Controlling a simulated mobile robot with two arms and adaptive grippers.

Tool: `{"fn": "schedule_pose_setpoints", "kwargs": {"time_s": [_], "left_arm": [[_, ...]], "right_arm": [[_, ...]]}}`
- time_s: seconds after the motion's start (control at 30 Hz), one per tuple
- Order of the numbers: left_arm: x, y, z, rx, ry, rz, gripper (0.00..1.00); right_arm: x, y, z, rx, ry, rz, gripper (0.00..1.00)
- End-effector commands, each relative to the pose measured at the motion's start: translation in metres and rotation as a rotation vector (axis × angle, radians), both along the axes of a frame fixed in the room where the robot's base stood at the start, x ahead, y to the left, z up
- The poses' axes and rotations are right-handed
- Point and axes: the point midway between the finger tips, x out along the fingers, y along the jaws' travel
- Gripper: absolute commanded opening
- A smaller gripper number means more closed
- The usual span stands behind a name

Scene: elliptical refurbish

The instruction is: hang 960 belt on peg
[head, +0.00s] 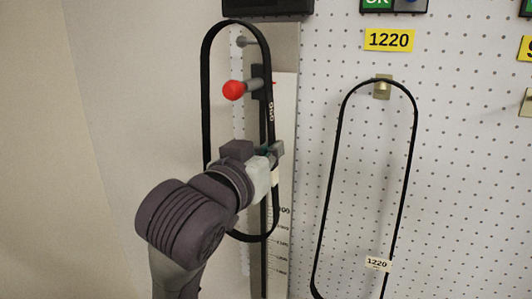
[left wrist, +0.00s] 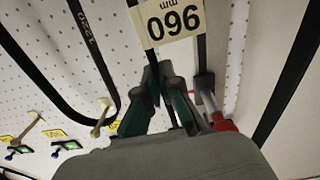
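The 960 belt (head: 206,95) is a tall narrow black loop upright in front of the gauge at the left of the head view. Its label tag (left wrist: 172,22) reads 960 mm in the left wrist view. My right gripper is out of view.
A red-tipped pin (head: 233,90) sticks out from the gauge and appears inside the loop. The gauge scale (head: 284,185) runs down behind. A 1220 belt (head: 333,170) hangs from a bracket (head: 383,88) under a yellow 1220 label (head: 389,40) on the pegboard.

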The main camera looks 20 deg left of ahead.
Motion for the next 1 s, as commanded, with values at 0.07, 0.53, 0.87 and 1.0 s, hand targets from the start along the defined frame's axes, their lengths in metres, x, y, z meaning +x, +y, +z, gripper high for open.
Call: {"fn": "schedule_pose_setpoints", "kwargs": {"time_s": [0.07,0.53,0.87,1.0], "left_arm": [[0.005,-0.001,0.000,0.001,0.000,0.000,0.00],[0.033,-0.006,-0.003,0.001,0.000,0.001,0.00],[0.051,-0.010,-0.008,0.000,0.000,0.001,0.00],[0.057,-0.011,-0.013,0.000,0.000,0.001,0.00]], "right_arm": [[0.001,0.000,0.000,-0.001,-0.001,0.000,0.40],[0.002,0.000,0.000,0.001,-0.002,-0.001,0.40],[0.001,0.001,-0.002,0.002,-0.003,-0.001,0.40],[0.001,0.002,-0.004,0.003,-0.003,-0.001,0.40]]}}
